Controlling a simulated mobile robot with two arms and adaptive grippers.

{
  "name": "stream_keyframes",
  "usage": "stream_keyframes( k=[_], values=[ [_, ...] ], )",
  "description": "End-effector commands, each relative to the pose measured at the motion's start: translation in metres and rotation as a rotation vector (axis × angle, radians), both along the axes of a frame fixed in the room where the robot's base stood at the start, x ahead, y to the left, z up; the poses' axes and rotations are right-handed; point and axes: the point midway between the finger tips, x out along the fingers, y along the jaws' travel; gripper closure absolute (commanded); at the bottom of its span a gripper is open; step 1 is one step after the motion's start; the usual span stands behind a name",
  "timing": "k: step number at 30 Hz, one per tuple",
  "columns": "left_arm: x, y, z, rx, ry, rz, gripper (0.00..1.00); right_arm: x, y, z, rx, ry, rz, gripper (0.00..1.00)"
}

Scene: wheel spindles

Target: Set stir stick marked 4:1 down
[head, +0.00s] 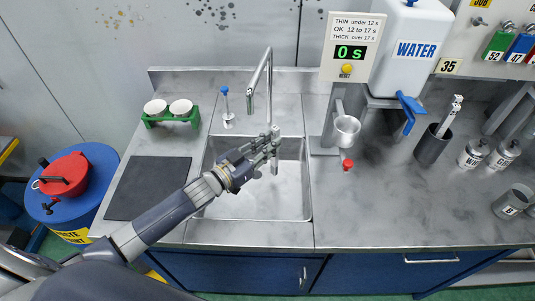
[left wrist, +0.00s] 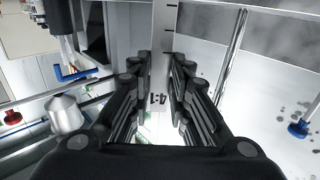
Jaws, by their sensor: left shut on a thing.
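My left gripper (head: 272,146) is over the sink (head: 250,200), in front of the tap. In the left wrist view my left gripper (left wrist: 160,90) is shut on a pale flat stir stick (left wrist: 163,45). The stick carries black tick marks and the label 4:1, which shows upside down between the fingers. In the head view the fingers hide most of the stick. My right gripper is in neither view.
A dark cup (head: 431,148) with marked sticks stands on the right counter. A funnel cup (head: 346,130) and a small red item (head: 347,165) are right of the sink. A dark mat (head: 148,188) and a green rack (head: 171,120) with white cups are left.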

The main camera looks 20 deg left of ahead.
Motion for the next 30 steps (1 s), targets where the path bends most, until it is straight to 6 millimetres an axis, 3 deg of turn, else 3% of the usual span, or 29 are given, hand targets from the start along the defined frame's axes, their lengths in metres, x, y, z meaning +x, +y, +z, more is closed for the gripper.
stream_keyframes(
  k=[7,19,20,22,30],
  values=[
    [0.0,0.0,-0.031,0.0,0.002,0.0,1.0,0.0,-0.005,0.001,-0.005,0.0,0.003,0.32],
    [-0.001,-0.001,-0.037,0.0,0.001,0.0,1.0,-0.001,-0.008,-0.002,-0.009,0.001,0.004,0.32],
    [-0.001,-0.001,-0.036,0.0,0.001,0.0,0.75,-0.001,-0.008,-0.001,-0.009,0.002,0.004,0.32],
    [-0.001,-0.001,-0.036,0.0,0.001,0.0,0.62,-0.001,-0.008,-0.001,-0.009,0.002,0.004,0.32],
    [-0.001,-0.001,-0.035,0.0,0.001,0.0,0.62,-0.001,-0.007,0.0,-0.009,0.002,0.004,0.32]
  ],
)
